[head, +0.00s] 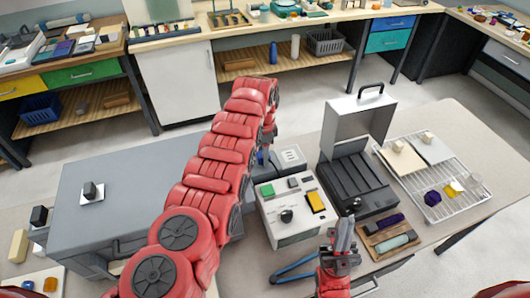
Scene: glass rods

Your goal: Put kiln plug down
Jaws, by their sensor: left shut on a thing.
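My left arm crosses the middle of the view, and its far end bends down behind the arm links. My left gripper (266,152) is mostly hidden there, by the right end of the large grey box (130,165). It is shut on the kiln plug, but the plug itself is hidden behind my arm. My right gripper (342,234) points up at the front, just right of the white control box (292,232); its finger gap is unclear.
A black case (358,182) with a raised grey lid stands right of the control box. Bare table shows at the far right.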

